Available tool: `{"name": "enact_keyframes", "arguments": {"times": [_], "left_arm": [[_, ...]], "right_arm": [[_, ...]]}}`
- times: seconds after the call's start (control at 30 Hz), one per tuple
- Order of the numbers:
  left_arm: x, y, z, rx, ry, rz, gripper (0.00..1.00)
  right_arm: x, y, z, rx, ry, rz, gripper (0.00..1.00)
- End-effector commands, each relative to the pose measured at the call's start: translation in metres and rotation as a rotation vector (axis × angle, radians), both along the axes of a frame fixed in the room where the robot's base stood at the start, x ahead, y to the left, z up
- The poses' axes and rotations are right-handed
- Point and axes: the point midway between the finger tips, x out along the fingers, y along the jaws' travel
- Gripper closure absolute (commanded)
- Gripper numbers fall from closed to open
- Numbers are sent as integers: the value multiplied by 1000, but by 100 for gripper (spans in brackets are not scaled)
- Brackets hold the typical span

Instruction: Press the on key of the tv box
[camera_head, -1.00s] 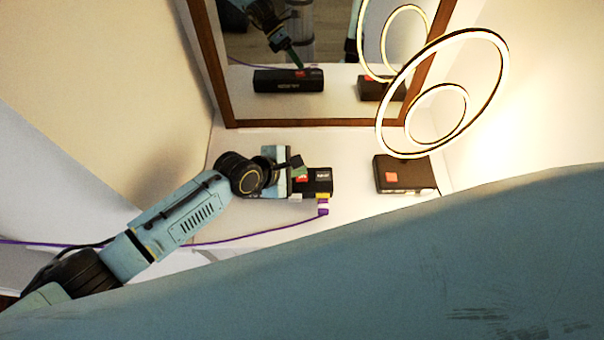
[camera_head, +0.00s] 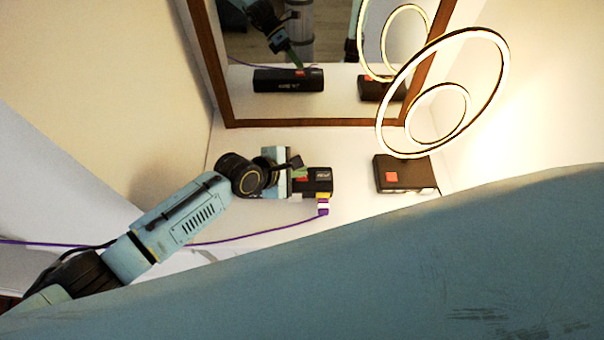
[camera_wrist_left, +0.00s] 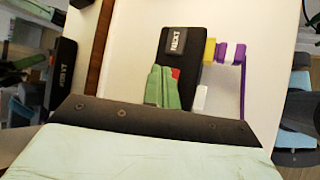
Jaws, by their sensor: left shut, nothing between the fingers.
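A black box (camera_head: 323,186) with a red key (camera_head: 303,179) lies on the white shelf below the mirror. In the left wrist view the box (camera_wrist_left: 182,47) carries a label reading NEXT, and its red key (camera_wrist_left: 176,73) is partly hidden behind my fingers. My left gripper (camera_head: 299,172) is shut and empty, its green fingertips at the red key. The left gripper also shows in the left wrist view (camera_wrist_left: 161,70). I cannot tell whether the tips touch the key. My right gripper is not in view.
A second black box (camera_head: 408,184) with a red key stands to the right, with bare shelf between. Colored plugs (camera_head: 323,206) and a purple cable (camera_head: 262,233) are at the first box's front edge. A ring lamp (camera_head: 498,85) and a framed mirror (camera_head: 300,123) stand behind.

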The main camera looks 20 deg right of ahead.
Motion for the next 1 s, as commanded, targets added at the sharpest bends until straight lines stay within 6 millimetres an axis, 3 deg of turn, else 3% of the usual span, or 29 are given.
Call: {"name": "enact_keyframes", "arguments": {"times": [1.0], "left_arm": [[0,0,-11,0,1,0,100]], "right_arm": [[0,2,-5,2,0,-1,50]]}}
